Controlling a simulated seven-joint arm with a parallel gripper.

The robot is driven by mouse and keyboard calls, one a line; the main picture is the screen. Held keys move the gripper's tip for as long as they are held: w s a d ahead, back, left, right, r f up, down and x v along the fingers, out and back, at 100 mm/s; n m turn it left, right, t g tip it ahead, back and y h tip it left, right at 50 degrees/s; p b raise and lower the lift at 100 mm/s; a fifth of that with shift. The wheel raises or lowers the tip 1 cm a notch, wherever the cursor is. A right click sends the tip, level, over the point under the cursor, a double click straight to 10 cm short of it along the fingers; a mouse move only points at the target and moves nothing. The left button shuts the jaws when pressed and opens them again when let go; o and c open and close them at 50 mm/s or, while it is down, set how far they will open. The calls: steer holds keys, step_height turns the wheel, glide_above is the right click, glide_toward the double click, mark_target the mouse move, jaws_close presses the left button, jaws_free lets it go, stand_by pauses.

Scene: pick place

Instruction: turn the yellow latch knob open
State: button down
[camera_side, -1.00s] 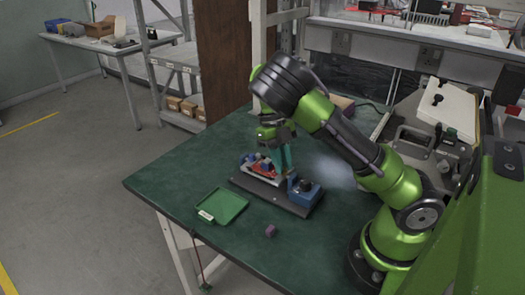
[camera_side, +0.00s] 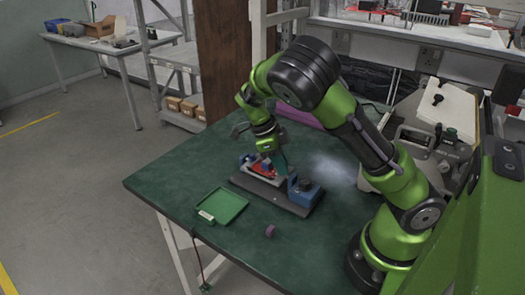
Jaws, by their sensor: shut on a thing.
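My gripper (camera_side: 272,157) points down over the left end of a dark base plate (camera_side: 286,206). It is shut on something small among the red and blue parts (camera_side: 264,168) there. The fingers hide what they hold, and I cannot make out its shape. A blue block (camera_side: 304,193) with a dark round top stands at the right end of the same plate. I cannot pick out a yellow latch knob in this view; it may be hidden by the gripper or too small to tell.
A green tray (camera_side: 221,206) with a pale label lies on the table (camera_side: 160,184) left of the plate. A small purple piece (camera_side: 270,231) lies in front. A purple box (camera_side: 303,115) is behind my arm. The front left of the table is clear.

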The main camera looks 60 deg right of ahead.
steer(key=n+t, duration=0.1)
steer(key=n, duration=0.2)
steer(key=n+h, duration=0.1)
steer(key=n, duration=0.2)
steer(key=shift+s+a+n+t+h, duration=0.1)
steer(key=shift+a+n+t+h, duration=0.05)
steer(key=shift+n+t+h, duration=0.2)
stand_by(0.5)
steer(key=c, duration=1.1)
jaws_free()
steer(key=shift+o, duration=0.2)
steer(key=shift+r, duration=0.1)
steer(key=v, duration=1.6)
steer(key=shift+a+r, duration=0.25)
steer(key=shift+r, duration=0.05)
steer(key=shift+s, duration=0.1)
